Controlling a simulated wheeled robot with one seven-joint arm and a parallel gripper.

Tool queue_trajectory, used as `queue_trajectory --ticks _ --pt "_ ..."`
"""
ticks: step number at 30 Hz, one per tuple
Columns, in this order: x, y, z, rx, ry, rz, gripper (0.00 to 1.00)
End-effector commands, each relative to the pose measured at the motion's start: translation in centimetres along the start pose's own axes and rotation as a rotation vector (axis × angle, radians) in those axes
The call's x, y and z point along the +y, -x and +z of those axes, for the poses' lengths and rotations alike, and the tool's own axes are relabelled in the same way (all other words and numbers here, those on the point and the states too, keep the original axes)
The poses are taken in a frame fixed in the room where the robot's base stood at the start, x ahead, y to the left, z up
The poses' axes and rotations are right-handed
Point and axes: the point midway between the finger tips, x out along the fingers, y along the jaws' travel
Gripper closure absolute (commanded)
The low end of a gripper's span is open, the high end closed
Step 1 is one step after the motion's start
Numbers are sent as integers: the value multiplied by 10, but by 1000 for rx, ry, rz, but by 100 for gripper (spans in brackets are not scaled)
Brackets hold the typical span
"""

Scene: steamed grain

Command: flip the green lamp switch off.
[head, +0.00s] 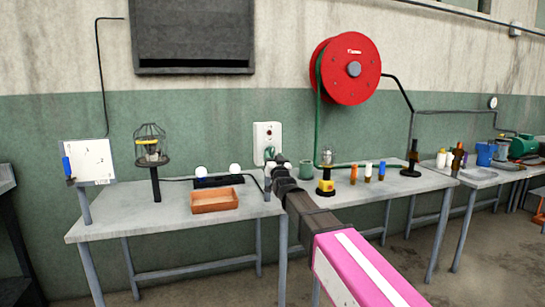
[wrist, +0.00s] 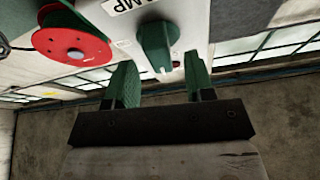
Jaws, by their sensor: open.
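The green lamp switch (wrist: 157,45) is a knob with a white mark on a pale panel with a label partly reading "AMP", in the wrist view. In the head view, the white panel (head: 262,131) is on the wall behind the tables. The two green fingers of my gripper (wrist: 160,82) are apart, with the knob ahead of the gap between them. I see no clear contact with the knob. In the head view, my gripper (head: 275,160) is in front of the panel's lower part and partly hides it.
A red disc (wrist: 75,45) with a green part is left of the knob in the wrist view. Below my gripper, the left table (head: 120,228) holds a brown tray (head: 214,208). Bottles and a yellow-black item (head: 325,185) stand on the right table. A red hose reel (head: 347,68) is above right.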

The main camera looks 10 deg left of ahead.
Motion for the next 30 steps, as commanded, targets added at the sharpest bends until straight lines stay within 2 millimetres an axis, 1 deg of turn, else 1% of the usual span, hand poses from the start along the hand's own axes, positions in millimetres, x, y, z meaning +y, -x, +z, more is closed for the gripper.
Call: queue_trajectory --ticks 1,4,13,14,15,17,18,24,30 --pt "0 -10 1 0 0 0 51" --pt "0 -17 1 -1 0 0 51" --pt "0 -18 0 -1 0 0 51" --pt "0 -18 0 -1 0 0 61" --pt "0 -18 0 -1 0 0 74" --pt "0 -18 0 -1 0 0 93" --pt "0 -18 0 -1 0 0 100" --pt "0 -18 0 -1 14 -5 100" --pt "1 -18 0 0 97 -39 100"
